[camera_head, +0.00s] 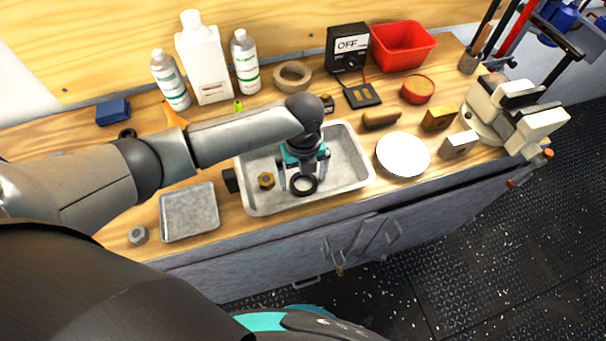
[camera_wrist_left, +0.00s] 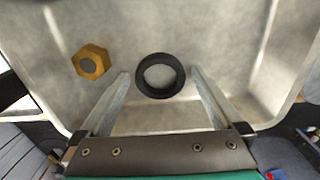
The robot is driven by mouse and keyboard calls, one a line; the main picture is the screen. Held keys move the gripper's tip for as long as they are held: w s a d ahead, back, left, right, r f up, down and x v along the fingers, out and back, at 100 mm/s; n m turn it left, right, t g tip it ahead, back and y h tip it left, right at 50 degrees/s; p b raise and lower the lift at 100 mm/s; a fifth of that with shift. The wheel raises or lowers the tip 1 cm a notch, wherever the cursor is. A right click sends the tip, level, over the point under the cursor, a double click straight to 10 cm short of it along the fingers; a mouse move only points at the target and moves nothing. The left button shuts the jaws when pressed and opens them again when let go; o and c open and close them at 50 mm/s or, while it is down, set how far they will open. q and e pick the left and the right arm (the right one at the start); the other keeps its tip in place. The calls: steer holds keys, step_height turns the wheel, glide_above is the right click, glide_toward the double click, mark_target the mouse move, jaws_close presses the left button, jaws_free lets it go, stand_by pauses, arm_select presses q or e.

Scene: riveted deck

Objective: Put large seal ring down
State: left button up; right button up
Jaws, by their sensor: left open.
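The large seal ring (camera_head: 304,185) is a black ring lying in the grey metal tray (camera_head: 352,181) on the workbench. In the left wrist view the ring (camera_wrist_left: 160,55) lies flat on the tray floor, between and a little beyond my fingertips. My left gripper (camera_head: 303,188) is open above the tray, with a finger on each side of the ring and a visible gap to it. It also shows in the left wrist view (camera_wrist_left: 158,80). A brass hex nut (camera_head: 266,181) lies in the tray to the left of the ring. My right gripper is not in view.
A smaller square tray (camera_head: 190,213) and a grey nut (camera_head: 138,235) are at left. A white round dish (camera_head: 403,154) stands right of the tray. Bottles (camera_head: 204,62), an OFF box (camera_head: 348,47) and a red bin (camera_head: 403,46) stand behind. A white machine (camera_head: 512,115) is at right.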

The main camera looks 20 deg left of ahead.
mark_target(304, 181)
arm_select(q)
step_height(304, 181, up, 12)
steer(key=p, duration=0.2)
steer(key=shift+r, duration=0.15)
steer(key=shift+d, duration=0.1)
